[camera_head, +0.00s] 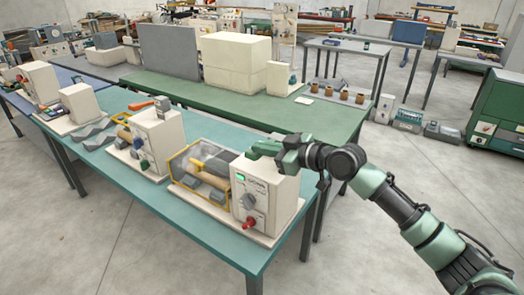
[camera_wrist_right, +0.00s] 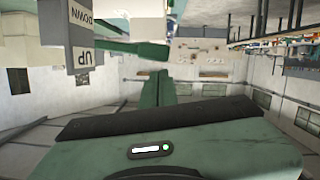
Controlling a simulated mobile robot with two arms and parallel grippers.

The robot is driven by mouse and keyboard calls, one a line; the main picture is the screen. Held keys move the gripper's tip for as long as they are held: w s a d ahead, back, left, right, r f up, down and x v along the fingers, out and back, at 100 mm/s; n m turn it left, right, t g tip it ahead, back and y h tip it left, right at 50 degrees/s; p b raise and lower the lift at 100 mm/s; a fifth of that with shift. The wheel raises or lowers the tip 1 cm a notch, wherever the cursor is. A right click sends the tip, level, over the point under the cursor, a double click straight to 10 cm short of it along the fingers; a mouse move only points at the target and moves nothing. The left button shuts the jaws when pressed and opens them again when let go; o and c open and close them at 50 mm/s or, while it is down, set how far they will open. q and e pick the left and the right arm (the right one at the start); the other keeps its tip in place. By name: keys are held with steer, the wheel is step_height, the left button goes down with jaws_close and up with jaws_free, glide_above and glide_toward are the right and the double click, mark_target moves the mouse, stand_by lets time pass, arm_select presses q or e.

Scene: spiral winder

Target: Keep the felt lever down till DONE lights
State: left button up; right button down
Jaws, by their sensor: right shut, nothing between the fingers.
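The winder (camera_head: 285,205), a cream box, stands at the near right end of the teal table, with a small lit green display (camera_head: 241,177). No DONE lettering is legible. My right gripper (camera_head: 284,152) is green and shut, with nothing between its fingers, at the top of the box. In the right wrist view, a grey plate (camera_wrist_right: 84,32) reads UP and DOWN, upside down. A green bar (camera_wrist_right: 135,47) beside it looks like the lever. I cannot tell whether my fingers touch it, or its exact position. My left gripper is out of view.
A yellow-framed guard (camera_head: 183,158) with rollers adjoins the winder on the left. A red knob (camera_head: 249,222) sticks out of its front. Another cream machine (camera_head: 158,135) stands further left. A green table (camera_head: 215,95) with cream boxes stands behind. The floor at front right is clear.

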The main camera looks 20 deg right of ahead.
steer(key=b+v, duration=0.3)
steer(key=v, duration=0.5)
steer(key=shift+s+d, duration=0.25)
steer(key=shift+s, duration=0.1)
